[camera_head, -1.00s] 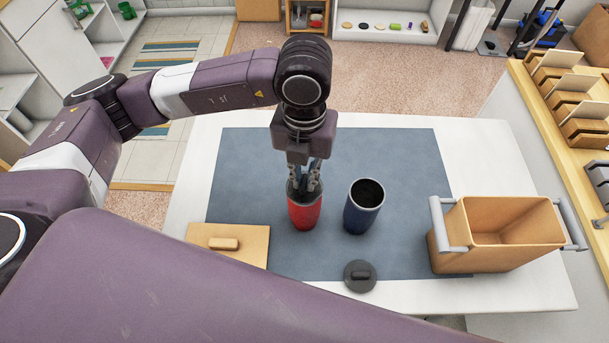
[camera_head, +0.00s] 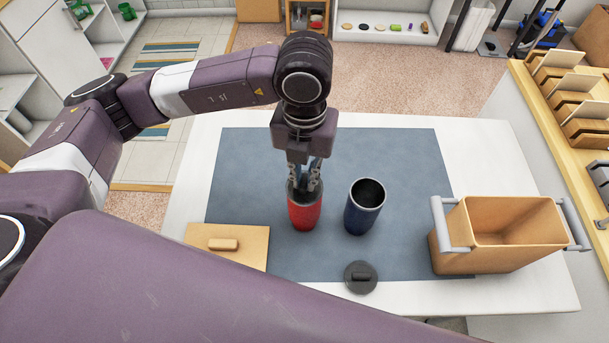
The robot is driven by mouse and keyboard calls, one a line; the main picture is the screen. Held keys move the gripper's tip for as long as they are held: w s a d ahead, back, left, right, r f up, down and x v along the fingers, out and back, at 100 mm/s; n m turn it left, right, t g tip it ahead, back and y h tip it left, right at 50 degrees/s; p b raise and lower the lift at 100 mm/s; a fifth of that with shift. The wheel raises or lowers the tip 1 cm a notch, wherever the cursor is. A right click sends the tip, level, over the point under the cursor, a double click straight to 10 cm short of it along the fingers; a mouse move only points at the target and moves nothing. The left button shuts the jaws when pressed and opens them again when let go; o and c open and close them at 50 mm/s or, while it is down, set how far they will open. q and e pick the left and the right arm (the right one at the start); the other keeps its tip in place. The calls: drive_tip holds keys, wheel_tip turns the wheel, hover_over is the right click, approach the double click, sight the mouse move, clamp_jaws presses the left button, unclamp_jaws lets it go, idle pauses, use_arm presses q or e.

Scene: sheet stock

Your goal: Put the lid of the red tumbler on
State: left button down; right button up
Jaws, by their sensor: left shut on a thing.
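The red tumbler (camera_head: 304,216) stands upright on the blue-grey mat, left of the mat's middle. My left gripper (camera_head: 304,187) points down right over its top and is shut on a dark lid (camera_head: 294,194). The lid is at the tumbler's mouth and is partly hidden by the fingers. I cannot tell whether it is fully seated. My right gripper is not in view.
An open dark blue tumbler (camera_head: 363,208) stands close to the right. A loose dark lid (camera_head: 360,288) lies at the mat's front edge. A wooden board with a handle (camera_head: 200,236) lies front left. A tan bin with grey handles (camera_head: 490,265) stands right. The mat's back (camera_head: 390,150) is clear.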

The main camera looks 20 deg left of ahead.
use_arm(q)
drive_tip(key=shift+f+b, duration=0.15)
drive_tip(key=shift+b, duration=0.2)
idle(0.8)
drive_tip(key=c, duration=1.4)
unclamp_jaws()
drive_tip(key=shift+r+p, duration=1.85)
drive_tip(key=shift+r, duration=1.7)
